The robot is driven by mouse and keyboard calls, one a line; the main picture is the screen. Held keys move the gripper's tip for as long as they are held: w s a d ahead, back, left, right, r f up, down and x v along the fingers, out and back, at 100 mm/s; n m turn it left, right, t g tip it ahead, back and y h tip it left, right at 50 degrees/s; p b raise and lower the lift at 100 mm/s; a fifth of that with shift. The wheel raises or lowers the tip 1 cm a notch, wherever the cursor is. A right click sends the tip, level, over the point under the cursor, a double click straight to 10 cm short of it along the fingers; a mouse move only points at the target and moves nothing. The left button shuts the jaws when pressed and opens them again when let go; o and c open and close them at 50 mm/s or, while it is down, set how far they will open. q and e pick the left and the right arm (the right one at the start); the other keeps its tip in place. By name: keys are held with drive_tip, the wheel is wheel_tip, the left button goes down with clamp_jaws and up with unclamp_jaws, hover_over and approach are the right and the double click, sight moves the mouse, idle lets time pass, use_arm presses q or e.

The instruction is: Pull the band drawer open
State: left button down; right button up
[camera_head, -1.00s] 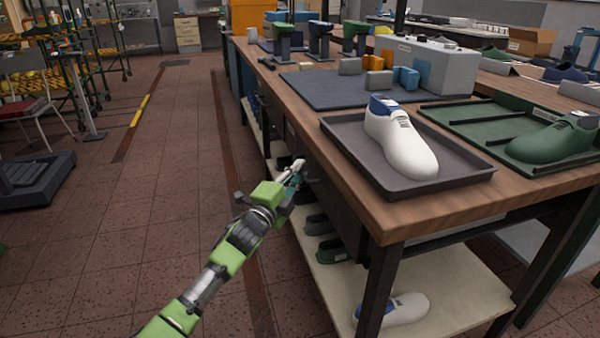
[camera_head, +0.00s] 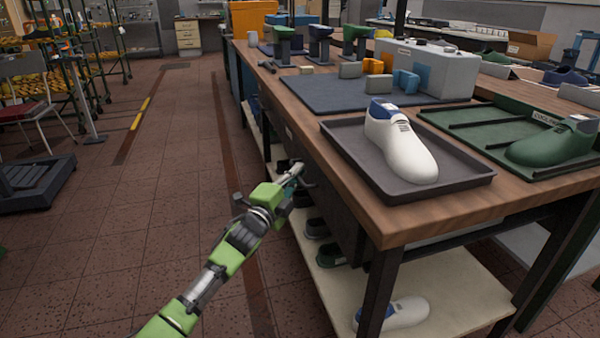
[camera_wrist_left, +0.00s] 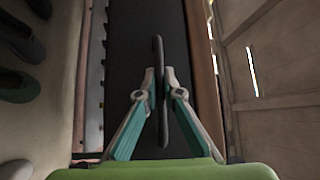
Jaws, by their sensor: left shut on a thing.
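The band drawer (camera_head: 335,195) is a dark front under the near side of the wooden workbench. Its dark bar handle (camera_wrist_left: 160,75) stands out from the dark front in the left wrist view. My left gripper (camera_head: 297,172) reaches the drawer from the left. In the left wrist view its two teal-sided fingers (camera_wrist_left: 160,90) are closed on the handle, one on each side. Little or no gap shows between the drawer front and the bench frame, and I cannot tell how far out the drawer is. My right gripper is not in view.
On the workbench (camera_head: 450,209) a grey tray (camera_head: 345,137) holds a white shoe last (camera_head: 400,145). A green tray (camera_head: 462,130) holds a green last (camera_head: 553,143). A lower shelf (camera_head: 450,280) bears several lasts.

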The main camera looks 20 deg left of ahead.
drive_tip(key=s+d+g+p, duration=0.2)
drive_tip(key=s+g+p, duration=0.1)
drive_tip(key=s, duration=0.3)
use_arm(q)
drive_tip(key=s+a+p, duration=0.1)
drive_tip(key=s+a, duration=0.6)
drive_tip(key=a, duration=0.3)
drive_tip(key=s+a+p, duration=0.2)
drive_tip(key=s+a, duration=0.5)
drive_tip(key=a, duration=0.4)
drive_tip(key=shift+s, duration=0.2)
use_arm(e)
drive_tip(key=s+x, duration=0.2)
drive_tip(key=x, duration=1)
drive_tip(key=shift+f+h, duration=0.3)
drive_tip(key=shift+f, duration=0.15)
use_arm(q)
drive_tip(key=shift+a+f, duration=0.1)
drive_tip(key=c, duration=2.4)
unclamp_jaws()
drive_tip(key=shift+c, duration=0.2)
